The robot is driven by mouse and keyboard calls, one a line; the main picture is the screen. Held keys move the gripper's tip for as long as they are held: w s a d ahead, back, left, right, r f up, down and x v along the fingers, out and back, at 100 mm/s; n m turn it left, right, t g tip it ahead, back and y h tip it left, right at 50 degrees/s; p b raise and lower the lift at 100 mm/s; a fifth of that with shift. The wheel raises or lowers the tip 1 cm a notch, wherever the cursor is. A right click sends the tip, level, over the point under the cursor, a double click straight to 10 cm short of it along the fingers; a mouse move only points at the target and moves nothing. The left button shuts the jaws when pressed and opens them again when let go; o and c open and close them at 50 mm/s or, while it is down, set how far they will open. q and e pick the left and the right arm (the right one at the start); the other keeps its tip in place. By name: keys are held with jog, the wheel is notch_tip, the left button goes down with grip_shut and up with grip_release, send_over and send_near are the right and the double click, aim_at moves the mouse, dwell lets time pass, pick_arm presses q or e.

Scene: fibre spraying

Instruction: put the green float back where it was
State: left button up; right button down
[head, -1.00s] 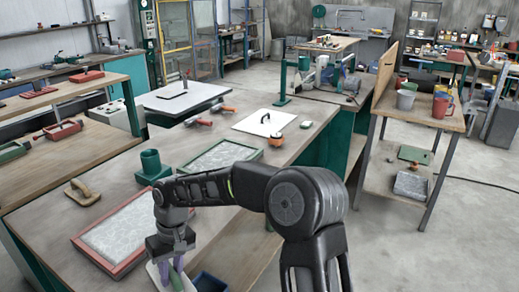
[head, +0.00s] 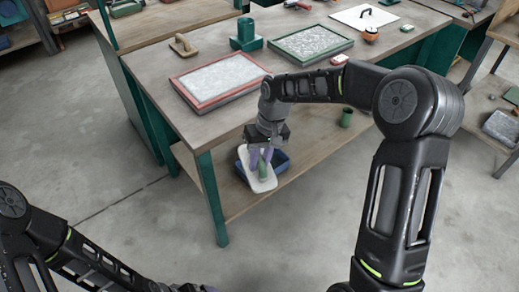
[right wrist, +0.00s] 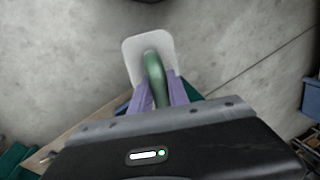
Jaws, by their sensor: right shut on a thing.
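The float, a white plate with a green handle (head: 263,171), is in my right gripper (head: 260,158), whose purple fingers are shut on the handle. The plate is tilted, beyond the front edge of the workbench and below its top in the head view. It overlaps the blue bin in that view; I cannot tell whether they touch. In the right wrist view the green handle (right wrist: 154,70) lies between the fingers, with the white plate behind it and bare floor beyond. My left arm shows at the lower left; its gripper is out of the frame.
The workbench (head: 215,120) bears a red-framed tray (head: 220,78), a green-framed tray (head: 310,45), a wooden float (head: 183,45) and a green holder (head: 246,35). A blue bin (head: 278,163) and a green cup (head: 347,117) are on the lower shelf.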

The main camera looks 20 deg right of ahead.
jog(key=s+f, duration=0.3)
jog(key=f, duration=0.7)
jog(key=shift+s+f, duration=0.3)
